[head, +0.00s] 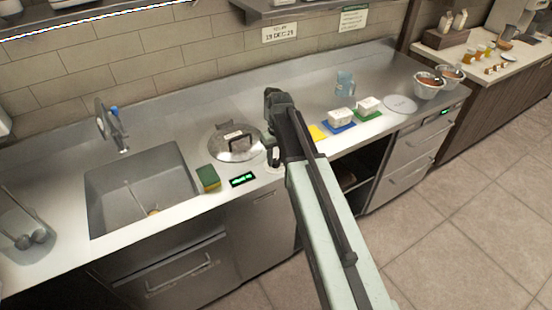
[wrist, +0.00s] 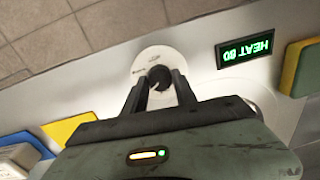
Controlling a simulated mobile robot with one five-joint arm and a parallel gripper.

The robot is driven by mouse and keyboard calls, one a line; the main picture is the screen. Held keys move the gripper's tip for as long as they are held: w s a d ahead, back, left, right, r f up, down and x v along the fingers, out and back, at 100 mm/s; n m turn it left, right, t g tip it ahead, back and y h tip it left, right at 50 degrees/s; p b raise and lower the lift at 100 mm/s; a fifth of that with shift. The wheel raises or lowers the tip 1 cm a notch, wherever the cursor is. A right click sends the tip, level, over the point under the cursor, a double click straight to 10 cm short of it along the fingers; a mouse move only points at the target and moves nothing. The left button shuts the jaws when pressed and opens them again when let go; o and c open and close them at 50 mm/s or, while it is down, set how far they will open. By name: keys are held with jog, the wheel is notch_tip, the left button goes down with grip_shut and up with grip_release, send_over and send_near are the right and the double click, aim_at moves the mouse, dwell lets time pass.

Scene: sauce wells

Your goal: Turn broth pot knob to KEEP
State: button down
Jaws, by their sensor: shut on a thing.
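The knob (wrist: 159,76) is dark and sits at the centre of a round white dial (wrist: 150,59) in the wrist view. My gripper (wrist: 161,82) has its two fingers on either side of the knob and is shut on it. In the head view my gripper (head: 273,157) is at the counter's front edge, mostly hiding the knob; part of the white dial (head: 276,169) shows. A small display (wrist: 244,50) with green letters, upside down in the wrist view, appears to read HEAT 60. The lidded broth pot (head: 226,152) is set in the counter behind and left of the gripper.
A green and yellow sponge (head: 208,178) lies left of the display (head: 242,180), by the sink (head: 140,180). Yellow (head: 318,132), blue (head: 339,127) and green cards with white tubs are to the right. Two bowls (head: 428,88) stand at the far right.

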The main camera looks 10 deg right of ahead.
aim_at(277, 160)
jog(key=c, duration=1)
grip_release()
jog(key=shift+r, duration=0.1)
jog(key=r+p, duration=0.7)
jog(key=p, duration=0.1)
jog(key=shift+d+r, duration=0.25)
jog(key=shift+r, duration=0.15)
jog(key=shift+f, duration=0.15)
